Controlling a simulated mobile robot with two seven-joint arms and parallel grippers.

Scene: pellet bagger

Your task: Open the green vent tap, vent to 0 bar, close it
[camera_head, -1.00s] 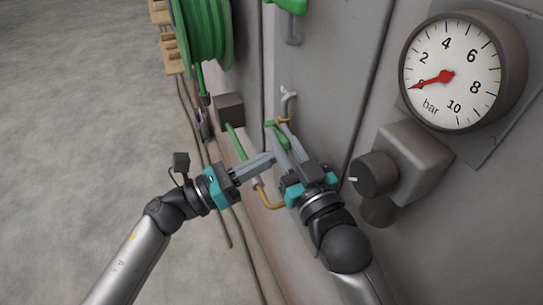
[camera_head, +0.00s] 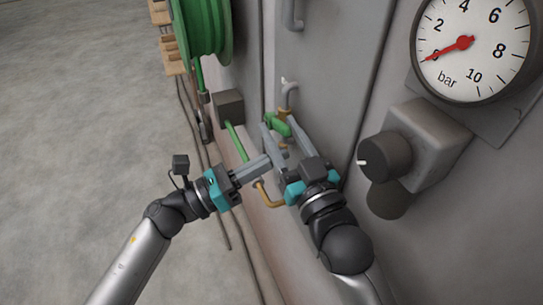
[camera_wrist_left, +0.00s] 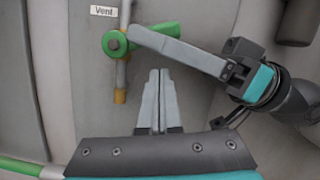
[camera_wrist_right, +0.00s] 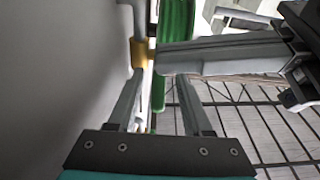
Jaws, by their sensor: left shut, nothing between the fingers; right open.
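The green vent tap (camera_head: 277,125) is on a thin pipe against the grey panel. In the left wrist view its green hub (camera_wrist_left: 114,42) is under the Vent label (camera_wrist_left: 103,11), and its lever points right across the pipe, partly hidden by a finger of my right gripper. My right gripper (camera_head: 278,121) is open, its fingers around or beside the lever; I cannot tell about contact. My left gripper (camera_head: 268,163) is shut and empty, below the tap and apart from it. The gauge (camera_head: 473,46) has its red needle at about 0 bar.
A black knob (camera_head: 384,157) on a grey block is right of my right gripper. A green hose reel (camera_head: 203,28) hangs at upper left, with a grey box (camera_head: 229,105) below it. A bent brass pipe (camera_head: 269,198) is under my left gripper. Open floor lies left.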

